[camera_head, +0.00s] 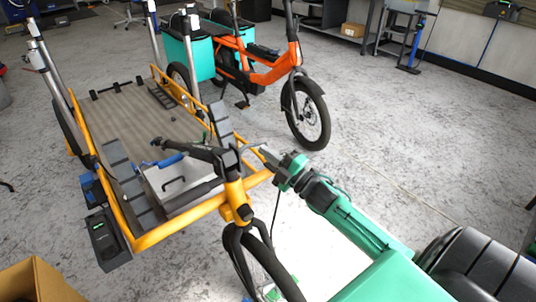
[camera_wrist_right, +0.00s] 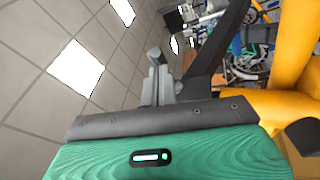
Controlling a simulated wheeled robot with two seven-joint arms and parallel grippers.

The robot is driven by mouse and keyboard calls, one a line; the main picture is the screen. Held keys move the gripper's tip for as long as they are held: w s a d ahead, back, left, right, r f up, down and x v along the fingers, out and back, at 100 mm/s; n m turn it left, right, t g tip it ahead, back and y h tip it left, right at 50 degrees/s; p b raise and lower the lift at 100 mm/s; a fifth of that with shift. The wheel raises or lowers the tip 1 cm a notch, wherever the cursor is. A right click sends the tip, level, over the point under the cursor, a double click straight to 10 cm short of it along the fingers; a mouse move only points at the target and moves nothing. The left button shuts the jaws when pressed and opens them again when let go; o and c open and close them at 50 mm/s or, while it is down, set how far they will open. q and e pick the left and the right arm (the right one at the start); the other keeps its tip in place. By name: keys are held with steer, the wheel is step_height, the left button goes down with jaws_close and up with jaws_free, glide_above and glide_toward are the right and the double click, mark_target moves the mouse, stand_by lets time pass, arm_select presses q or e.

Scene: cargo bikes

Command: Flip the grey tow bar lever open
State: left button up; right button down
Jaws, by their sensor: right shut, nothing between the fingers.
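A yellow cargo bike frame (camera_head: 234,192) with a dark handlebar (camera_head: 200,152) stands in the middle of the head view. My right gripper (camera_head: 268,156) is at the right side of this bike, close to the handlebar's right end. In the right wrist view its grey fingers (camera_wrist_right: 158,76) are together and hold nothing. A black bar (camera_wrist_right: 216,50) and the yellow frame (camera_wrist_right: 288,60) are to the right of the fingers. I cannot make out the grey tow bar lever for certain in either view. My left gripper is not in view.
The bike's ribbed cargo bed (camera_head: 140,120) extends behind the handlebar. An orange bike (camera_head: 270,70) with teal boxes (camera_head: 190,55) stands behind it. A cardboard box (camera_head: 35,282) is at the lower left. The concrete floor at the right is mostly clear.

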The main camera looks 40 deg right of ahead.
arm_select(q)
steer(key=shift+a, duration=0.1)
arm_select(e)
steer(key=shift+w+r+n+y, duration=0.1)
steer(key=shift+n+y, duration=0.2)
steer(key=shift+y, duration=0.1)
